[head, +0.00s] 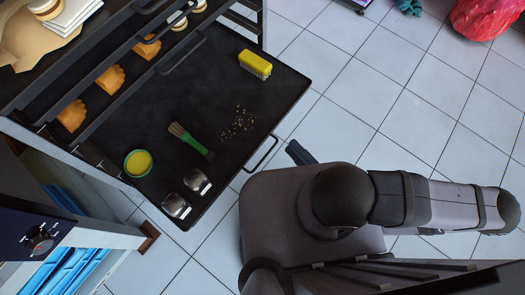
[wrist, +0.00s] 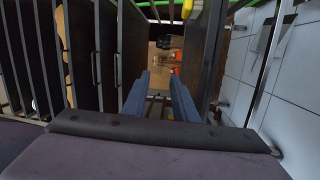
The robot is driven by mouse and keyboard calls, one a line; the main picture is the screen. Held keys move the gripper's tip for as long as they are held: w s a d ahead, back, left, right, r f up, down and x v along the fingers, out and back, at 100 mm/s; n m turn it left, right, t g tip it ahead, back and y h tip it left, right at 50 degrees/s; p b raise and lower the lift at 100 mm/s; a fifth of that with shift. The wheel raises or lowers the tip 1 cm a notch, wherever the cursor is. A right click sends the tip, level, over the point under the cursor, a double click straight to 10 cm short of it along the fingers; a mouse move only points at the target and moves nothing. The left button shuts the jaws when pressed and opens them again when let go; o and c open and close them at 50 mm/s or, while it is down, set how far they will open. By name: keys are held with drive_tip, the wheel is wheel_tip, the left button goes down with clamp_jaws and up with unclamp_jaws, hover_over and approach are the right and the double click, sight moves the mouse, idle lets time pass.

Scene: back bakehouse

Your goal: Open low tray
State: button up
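The low tray (head: 225,75) is a wide dark tray that sticks well out of the rack in the head view. Its bar handle (head: 262,154) is on the outer edge, facing my arm.
Higher trays with pastries (head: 110,79) and jars (head: 180,20) are stacked at the upper left. A cabinet with a knob (head: 40,240) stands at the lower left. Tiled floor (head: 365,95) is clear to the right; a red bag (head: 485,17) lies at the far right.

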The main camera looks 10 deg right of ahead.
sight(263, 160)
drive_tip(key=s+a+f+n+g, duration=0.3)
drive_tip(key=a+f+g, duration=0.1)
drive_tip(key=f, duration=0.3)
drive_tip(key=shift+a+f+g, duration=0.15)
drive_tip(key=shift+g, duration=0.25)
drive_tip(key=shift+w, duration=0.15)
drive_tip(key=shift+x, duration=3.45)
drive_tip(key=shift+a, duration=0.1)
drive_tip(key=shift+f, duration=0.1)
clamp_jaws()
